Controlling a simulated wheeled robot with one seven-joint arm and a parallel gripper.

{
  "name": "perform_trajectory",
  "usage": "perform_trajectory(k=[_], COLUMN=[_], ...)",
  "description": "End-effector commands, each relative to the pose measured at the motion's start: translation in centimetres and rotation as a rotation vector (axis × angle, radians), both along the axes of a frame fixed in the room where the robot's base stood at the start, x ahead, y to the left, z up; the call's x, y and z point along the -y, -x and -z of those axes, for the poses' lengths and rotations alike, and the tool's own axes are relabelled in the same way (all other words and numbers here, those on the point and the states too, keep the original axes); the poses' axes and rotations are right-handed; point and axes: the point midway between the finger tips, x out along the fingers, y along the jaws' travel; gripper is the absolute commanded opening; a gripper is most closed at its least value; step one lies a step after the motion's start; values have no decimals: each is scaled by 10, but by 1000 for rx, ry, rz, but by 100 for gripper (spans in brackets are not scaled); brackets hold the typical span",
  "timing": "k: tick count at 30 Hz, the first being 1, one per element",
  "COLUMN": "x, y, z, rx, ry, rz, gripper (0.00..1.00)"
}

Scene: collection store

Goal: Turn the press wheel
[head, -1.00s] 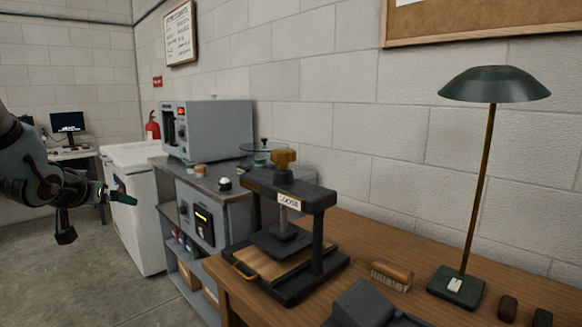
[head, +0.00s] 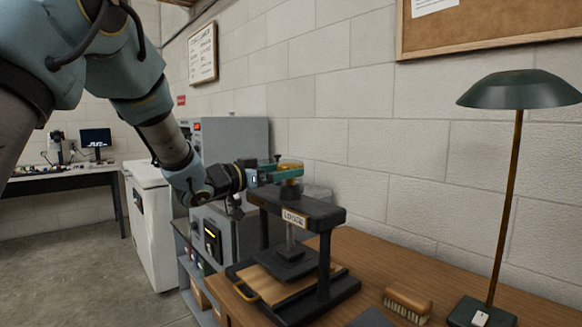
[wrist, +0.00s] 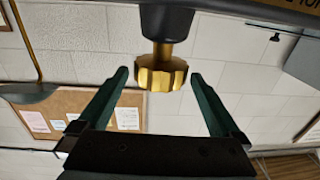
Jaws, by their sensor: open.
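The black press (head: 322,215) stands on the wooden bench with a label reading LOOSE on its crossbeam. Its brass press wheel (wrist: 160,74) is a ribbed knob, shown on its dark column in the wrist view. In the head view my gripper (head: 278,173) is at the top of the press, and a green finger partly hides the wheel. In the wrist view my gripper (wrist: 158,76) is open, with one green finger on each side of the wheel. A gap shows between the wheel and each finger.
A wooden brush (head: 407,304) and a green desk lamp (head: 497,205) stand to the right on the bench (head: 375,262). A grey cabinet device (head: 232,140) stands behind my gripper. A block wall runs close behind the press.

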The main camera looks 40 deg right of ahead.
Motion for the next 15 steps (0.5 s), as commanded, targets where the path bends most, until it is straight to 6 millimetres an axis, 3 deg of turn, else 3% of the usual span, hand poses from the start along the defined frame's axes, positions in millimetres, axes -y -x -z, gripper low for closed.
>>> perform_trajectory(k=[6, 15], x=[27, 33], y=[0, 0], z=[0, 0], rx=[0, 0], ry=[-1, 0], rz=[0, -2], gripper=[100, 100])
